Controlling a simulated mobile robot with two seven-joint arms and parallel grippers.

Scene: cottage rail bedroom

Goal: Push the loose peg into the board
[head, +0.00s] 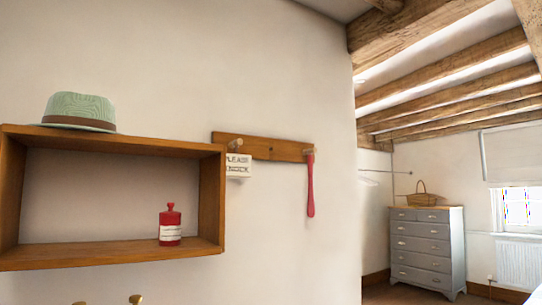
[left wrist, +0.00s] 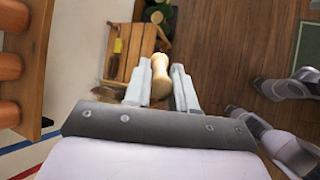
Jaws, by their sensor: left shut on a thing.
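My left gripper (left wrist: 160,88) is out of the head view. In the left wrist view it is shut on a pale wooden peg (left wrist: 160,75), whose rounded end shows between the fingers. The peg board (head: 275,149) is a brown wooden rail on the wall in the head view. One peg (head: 235,144) sticks out near its left end and another (head: 309,151) near its right end. I cannot make out a hole in the board. My right gripper is not identifiable in either view.
A white sign (head: 238,166) hangs from the left peg and a red shoehorn (head: 310,188) from the right. A wall shelf (head: 110,252) holds a red bottle (head: 170,226) and a green hat (head: 80,110). A wooden crate (left wrist: 119,68) stands on the floor (left wrist: 230,60).

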